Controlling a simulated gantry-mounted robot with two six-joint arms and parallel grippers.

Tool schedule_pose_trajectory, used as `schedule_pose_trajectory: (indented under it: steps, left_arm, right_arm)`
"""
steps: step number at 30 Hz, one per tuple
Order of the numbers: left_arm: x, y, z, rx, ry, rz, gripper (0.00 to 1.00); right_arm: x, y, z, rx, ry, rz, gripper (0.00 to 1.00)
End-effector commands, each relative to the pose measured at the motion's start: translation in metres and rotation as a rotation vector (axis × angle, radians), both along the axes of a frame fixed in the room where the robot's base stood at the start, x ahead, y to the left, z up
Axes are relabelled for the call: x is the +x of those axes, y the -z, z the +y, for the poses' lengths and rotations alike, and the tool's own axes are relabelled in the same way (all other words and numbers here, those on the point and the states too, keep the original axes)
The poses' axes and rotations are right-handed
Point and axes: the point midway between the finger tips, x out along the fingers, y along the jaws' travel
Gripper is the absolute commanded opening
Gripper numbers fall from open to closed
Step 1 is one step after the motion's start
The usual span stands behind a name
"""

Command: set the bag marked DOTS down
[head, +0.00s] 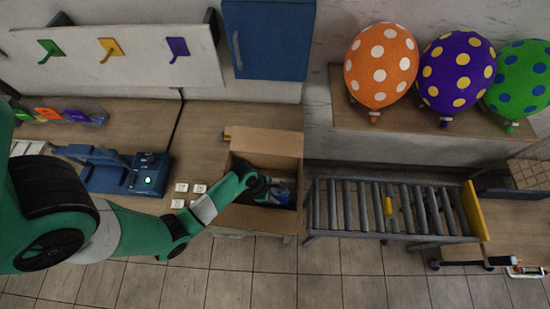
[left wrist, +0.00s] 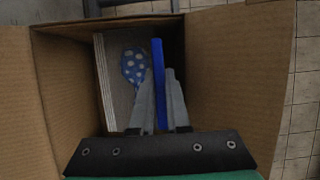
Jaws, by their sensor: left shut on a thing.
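My left gripper (head: 262,187) reaches down into an open cardboard box (head: 265,143). In the left wrist view its fingers (left wrist: 160,98) are shut on a thin blue thing (left wrist: 158,62), seen edge-on, inside the box. The blue thing is probably the bag, but no DOTS mark can be read. Beside it, to its left, is a pale panel (left wrist: 112,85) with a blue, white-dotted balloon picture (left wrist: 134,66). I cannot tell whether the blue thing touches the box floor. My right gripper is not in view.
A roller conveyor (head: 350,207) stands right of the box. Dotted orange (head: 381,65), purple (head: 457,72) and green (head: 518,80) balloons stand on a shelf behind. A blue machine (head: 150,175) and several white tiles (head: 181,187) lie left. Cardboard flaps surround the opening.

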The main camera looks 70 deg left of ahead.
Motion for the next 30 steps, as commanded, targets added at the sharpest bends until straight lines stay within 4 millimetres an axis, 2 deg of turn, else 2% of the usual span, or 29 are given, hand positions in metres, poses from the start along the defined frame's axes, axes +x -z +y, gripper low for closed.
schedule_pose_trajectory:
  steps: [7, 19, 20, 21, 30]
  left_arm:
    - [-0.001, 0.037, 0.0, 0.0, -0.001, 0.002, 0.0]
    - [0.0, 0.043, 0.0, 0.0, -0.001, 0.001, 0.0]
    - [0.0, 0.042, 0.0, 0.0, -0.001, 0.001, 0.19]
    - [0.0, 0.042, 0.0, 0.0, -0.001, 0.001, 0.27]
    - [0.0, 0.04, 0.0, 0.0, 0.0, 0.0, 0.27]
  right_arm:
    - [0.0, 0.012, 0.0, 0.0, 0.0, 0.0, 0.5]
    - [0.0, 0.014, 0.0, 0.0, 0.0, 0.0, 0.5]
    - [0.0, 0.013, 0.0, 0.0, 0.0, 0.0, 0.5]
    - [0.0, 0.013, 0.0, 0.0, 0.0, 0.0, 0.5]
    - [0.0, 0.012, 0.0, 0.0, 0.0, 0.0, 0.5]
